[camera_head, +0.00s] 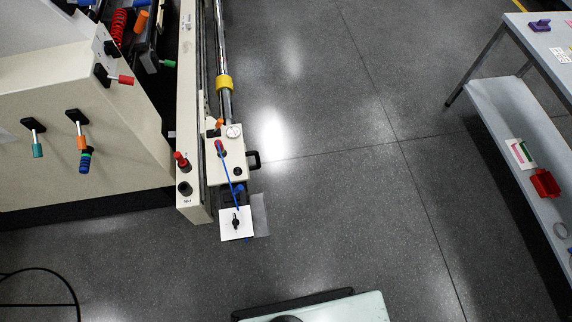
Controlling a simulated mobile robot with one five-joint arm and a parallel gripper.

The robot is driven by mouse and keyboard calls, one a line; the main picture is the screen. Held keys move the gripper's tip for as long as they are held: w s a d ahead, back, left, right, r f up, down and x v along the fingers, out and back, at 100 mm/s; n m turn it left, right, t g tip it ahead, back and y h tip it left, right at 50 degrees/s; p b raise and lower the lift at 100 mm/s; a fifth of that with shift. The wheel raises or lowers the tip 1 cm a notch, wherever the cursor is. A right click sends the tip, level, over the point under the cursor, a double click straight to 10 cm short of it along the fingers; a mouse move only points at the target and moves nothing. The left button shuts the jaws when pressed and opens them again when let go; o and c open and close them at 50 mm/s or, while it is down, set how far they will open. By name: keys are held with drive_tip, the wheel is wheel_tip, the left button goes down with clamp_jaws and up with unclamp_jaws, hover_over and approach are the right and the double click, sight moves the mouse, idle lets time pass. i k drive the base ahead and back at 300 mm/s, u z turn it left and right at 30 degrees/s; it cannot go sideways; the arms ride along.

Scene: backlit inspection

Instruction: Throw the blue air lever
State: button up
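Several levers with coloured handles sit on black mounts on the beige cabinet at the left. A blue handle with dark bands (85,162) hangs just below an orange-handled lever (81,142). A teal-handled lever (37,150) hangs to their left. Another small blue part (238,189) sits on the fixture at the end of the beige rail, with a thin blue line (228,176) running past it. I cannot tell from this view which blue part is the air lever. My gripper is not in view.
Red-handled (126,80) and green-handled (168,64) levers stick out at the cabinet's right side. A beige rail (190,120) stands right of the cabinet. The grey floor (340,190) between is clear.

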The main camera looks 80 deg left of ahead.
sight(241, 187)
drive_tip(key=i, duration=1.25)
drive_tip(key=u, duration=4.1)
drive_tip(key=i, duration=1.05)
drive_tip(key=z, duration=0.1)
drive_tip(key=k, duration=1)
